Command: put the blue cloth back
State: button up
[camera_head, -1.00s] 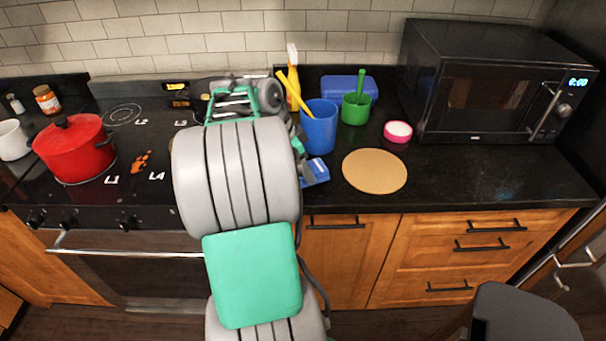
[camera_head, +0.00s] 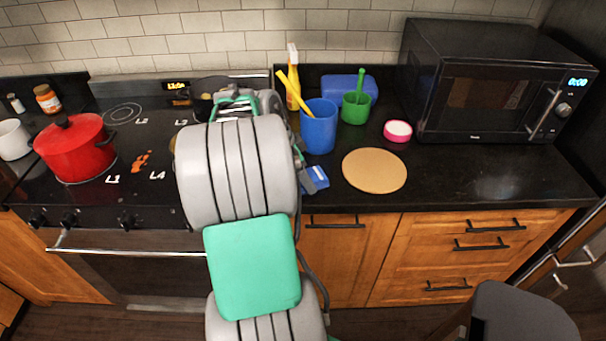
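A small blue piece (camera_head: 315,178) with a pale mark lies or hangs at the counter's front edge, right beside my arm. It may be the blue cloth, but I cannot tell for sure. I cannot tell whether it touches my arm or is held. My arm rises from the bottom centre in front of the stove's right side. Grey and teal parts of its far end show above the big grey link. The fingers of my gripper are hidden behind the arm.
A red pot (camera_head: 74,148) and a dark pan (camera_head: 208,90) stand on the stove, near an orange spill (camera_head: 141,160). Right of my arm are a blue cup (camera_head: 319,128), spray bottle (camera_head: 292,88), green cup (camera_head: 356,108), round board (camera_head: 374,170) and microwave (camera_head: 490,85).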

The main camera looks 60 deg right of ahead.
jog(key=p+v, duration=0.1)
jog(key=v, duration=1)
jog(key=w+a+n+t, duration=0.2)
jog(key=w+a+n, duration=0.6)
jog(key=a, duration=0.1)
jog(key=a+f+n+t+y, duration=0.1)
jog(key=a+f+n+t, duration=0.1)
jog(key=a+n, duration=0.7)
jog(key=w+a+f+n+t+y, duration=0.1)
jog(key=a+n, duration=0.8)
jog(key=a, duration=1.2)
notch_tip(320, 180, down, 2)
jog(key=shift+f+n+t+y, duration=0.15)
jog(key=shift+n+t+y, duration=0.15)
jog(key=shift+t+y, duration=0.35)
jog(key=shift+w+a, duration=0.1)
jog(key=shift+w, duration=0.05)
